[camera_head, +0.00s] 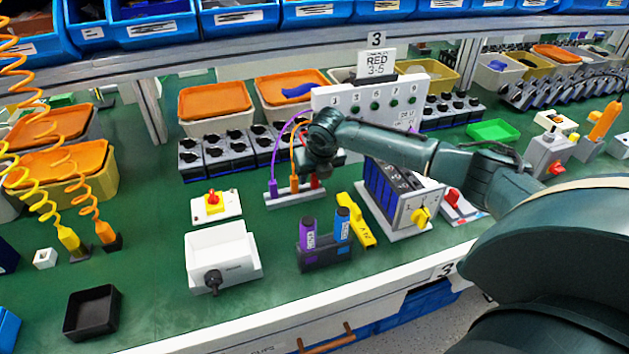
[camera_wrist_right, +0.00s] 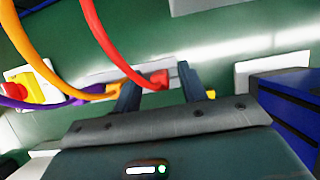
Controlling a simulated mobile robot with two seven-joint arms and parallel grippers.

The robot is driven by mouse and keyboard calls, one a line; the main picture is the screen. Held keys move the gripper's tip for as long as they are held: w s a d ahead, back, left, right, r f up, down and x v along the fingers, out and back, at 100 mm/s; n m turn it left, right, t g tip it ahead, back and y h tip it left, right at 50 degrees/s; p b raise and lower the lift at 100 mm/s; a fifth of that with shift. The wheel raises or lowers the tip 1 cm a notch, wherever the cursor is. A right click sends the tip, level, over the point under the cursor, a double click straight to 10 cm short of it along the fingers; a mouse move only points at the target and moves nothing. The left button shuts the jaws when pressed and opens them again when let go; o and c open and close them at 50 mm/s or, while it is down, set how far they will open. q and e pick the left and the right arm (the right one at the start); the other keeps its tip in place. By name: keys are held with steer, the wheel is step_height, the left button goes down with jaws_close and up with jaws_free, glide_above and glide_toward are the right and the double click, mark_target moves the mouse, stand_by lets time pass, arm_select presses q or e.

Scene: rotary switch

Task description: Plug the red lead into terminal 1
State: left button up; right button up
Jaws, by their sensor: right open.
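The red lead's plug (camera_head: 315,181) stands at the right end of a white holder (camera_head: 295,199), beside the purple and orange leads. My right gripper (camera_head: 320,168) is over that end, open. In the right wrist view the red plug (camera_wrist_right: 157,81) lies between the two spread fingers (camera_wrist_right: 160,88), with a gap on each side. The white terminal panel (camera_head: 352,97) stands behind my right arm, with several numbered sockets along it. Number 1 is at its left end; my arm hides part of the panel's lower left. My left gripper is not in view.
A card (camera_head: 377,64) reading "RED 3-5" stands above the panel. A blue-sided box with a yellow knob (camera_head: 420,217) is right of the holder. A stand with purple and blue cylinders (camera_head: 325,252) and a yellow tool (camera_head: 356,222) are in front.

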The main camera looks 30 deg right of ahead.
steer(key=shift+f, duration=0.25)
steer(key=shift+c, duration=0.4)
jaws_close()
steer(key=shift+r, duration=0.1)
